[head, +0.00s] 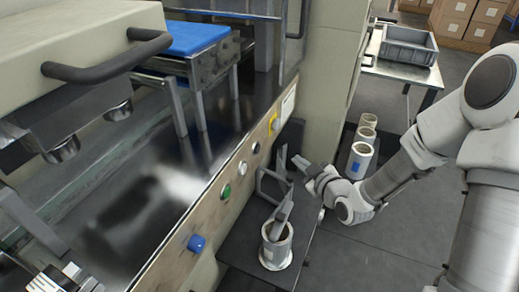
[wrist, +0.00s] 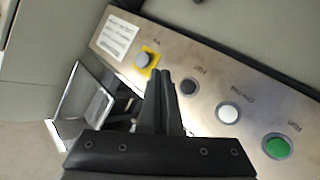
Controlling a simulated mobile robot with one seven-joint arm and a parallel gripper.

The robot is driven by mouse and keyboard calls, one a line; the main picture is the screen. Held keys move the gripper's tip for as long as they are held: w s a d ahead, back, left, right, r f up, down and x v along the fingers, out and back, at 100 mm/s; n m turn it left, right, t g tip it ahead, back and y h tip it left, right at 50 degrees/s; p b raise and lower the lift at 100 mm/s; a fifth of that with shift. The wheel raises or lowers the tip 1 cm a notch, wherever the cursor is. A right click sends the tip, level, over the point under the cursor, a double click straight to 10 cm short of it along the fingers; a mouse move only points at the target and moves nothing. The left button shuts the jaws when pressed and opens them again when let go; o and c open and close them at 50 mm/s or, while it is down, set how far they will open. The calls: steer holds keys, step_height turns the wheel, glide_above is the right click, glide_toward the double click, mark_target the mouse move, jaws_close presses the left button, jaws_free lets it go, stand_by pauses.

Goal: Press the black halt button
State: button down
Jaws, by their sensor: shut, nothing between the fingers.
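The black halt button (head: 256,148) is on the sloped metal control panel of the machine, between a white button and a yellow-backed one. In the wrist view the black button (wrist: 188,86) shows just right of my fingertips, with a small label above it. My gripper (wrist: 161,74) is shut and empty, its tips pointing at the panel between the black button and the yellow-backed one. In the head view my gripper (head: 299,161) is right of the panel, apart from the black button.
The panel also carries a white button (wrist: 228,112), a green button (wrist: 277,146), a grey button on a yellow plate (wrist: 147,60) and a blue knob (head: 196,243). A grey crate (head: 408,46) is behind.

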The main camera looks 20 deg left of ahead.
mark_target(257, 149)
steer(key=shift+a, duration=0.1)
steer(key=w+a, duration=0.1)
steer(key=a, duration=0.7)
steer(key=shift+w+a+b, duration=0.15)
steer(key=shift+a+b, duration=0.1)
steer(key=shift+b, duration=0.1)
steer(key=shift+a, duration=0.1)
stand_by(1.6)
steer(key=shift+a+b, duration=0.3)
steer(key=shift+b, duration=0.05)
steer(key=shift+w+a+b, duration=0.1)
steer(key=shift+a+b, duration=0.2)
steer(key=shift+a, duration=0.15)
stand_by(0.8)
steer(key=shift+d, duration=0.85)
